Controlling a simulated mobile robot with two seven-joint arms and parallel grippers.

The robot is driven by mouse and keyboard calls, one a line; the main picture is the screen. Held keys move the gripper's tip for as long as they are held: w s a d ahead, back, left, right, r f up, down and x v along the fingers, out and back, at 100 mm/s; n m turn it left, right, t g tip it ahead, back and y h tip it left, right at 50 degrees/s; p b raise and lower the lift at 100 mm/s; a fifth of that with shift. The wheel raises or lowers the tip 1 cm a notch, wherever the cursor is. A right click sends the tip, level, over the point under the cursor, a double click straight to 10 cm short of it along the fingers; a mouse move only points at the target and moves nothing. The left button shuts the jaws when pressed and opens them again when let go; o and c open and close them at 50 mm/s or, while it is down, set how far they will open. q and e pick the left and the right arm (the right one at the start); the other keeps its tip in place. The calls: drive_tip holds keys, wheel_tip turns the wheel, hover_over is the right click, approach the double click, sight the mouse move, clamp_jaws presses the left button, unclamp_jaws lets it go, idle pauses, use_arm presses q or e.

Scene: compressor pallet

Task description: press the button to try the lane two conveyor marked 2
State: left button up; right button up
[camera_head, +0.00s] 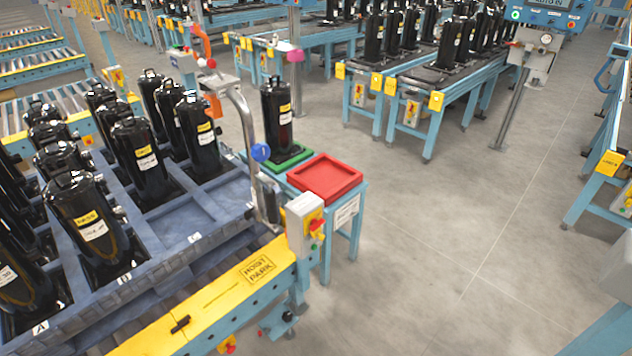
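No button with a readable 2 shows. A grey control box (305,227) with a yellow face and a red knob sits at the corner of the yellow-topped rail, near the middle of the view. A blue panel (545,12) with a display, a green button and a red button stands at the top right, cut off by the frame. Below it is a grey box with a round gauge (546,38). Two conveyor lanes (440,82) carrying black compressors stand left of that panel; their yellow tags are too small to read. Neither of my grippers is in view.
A blue pallet (195,218) with several black compressors fills the left. A red tray (325,178) and a compressor on a green tray (284,160) sit on a small stand. A metal hoist handle (248,125) rises beside them. Grey floor (430,230) is clear at centre right.

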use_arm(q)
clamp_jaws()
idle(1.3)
